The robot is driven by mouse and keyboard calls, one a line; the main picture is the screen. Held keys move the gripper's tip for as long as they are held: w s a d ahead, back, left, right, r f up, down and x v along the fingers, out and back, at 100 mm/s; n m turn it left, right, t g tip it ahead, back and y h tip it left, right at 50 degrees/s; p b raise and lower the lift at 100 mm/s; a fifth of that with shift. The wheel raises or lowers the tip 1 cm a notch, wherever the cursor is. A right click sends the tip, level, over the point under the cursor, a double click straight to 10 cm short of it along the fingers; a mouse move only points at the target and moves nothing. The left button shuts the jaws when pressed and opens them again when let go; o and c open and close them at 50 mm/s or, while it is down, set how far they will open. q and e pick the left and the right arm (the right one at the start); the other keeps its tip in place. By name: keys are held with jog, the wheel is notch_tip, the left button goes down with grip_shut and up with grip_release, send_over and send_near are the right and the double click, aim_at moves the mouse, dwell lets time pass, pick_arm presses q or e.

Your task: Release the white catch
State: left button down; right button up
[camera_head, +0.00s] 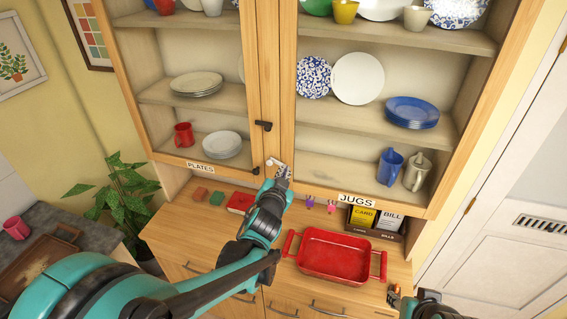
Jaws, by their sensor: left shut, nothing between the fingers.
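The small white catch (270,161) sits low on the wooden frame where the two cabinet doors meet. My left gripper (283,171) is shut and empty, its tips right at the catch on its right side. I cannot tell whether the tips touch it, and they may hide part of it. A dark handle (263,125) is higher on the door frame, and a small dark knob (256,170) is just below and left of the catch. My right gripper (394,294) shows only partly at the lower right, low beside the counter; its fingers are too unclear to read.
On the ledge below are a red tray (335,256), sponges (200,194) and a dark card box (375,219). A plant (112,190) stands at the left.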

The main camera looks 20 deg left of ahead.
aim_at(291, 153)
pick_arm(q)
jog(key=p+x, duration=0.1)
jog(key=x, duration=0.9)
jog(key=shift+w+a, duration=0.2)
jog(key=shift+w, duration=0.1)
jog(key=f, duration=0.2)
jog(key=a+f, duration=0.1)
jog(key=shift+s+a, duration=0.15)
jog(key=shift+s, duration=0.1)
jog(key=shift+a+f+p, duration=0.15)
jog(key=shift+f+p, duration=0.15)
jog(key=shift+f, duration=0.1)
jog(key=shift+r, duration=0.1)
jog(key=shift+f+b, duration=0.25)
jog(key=shift+b, duration=0.1)
jog(key=shift+m+b, duration=0.3)
jog(key=shift+m, duration=0.1)
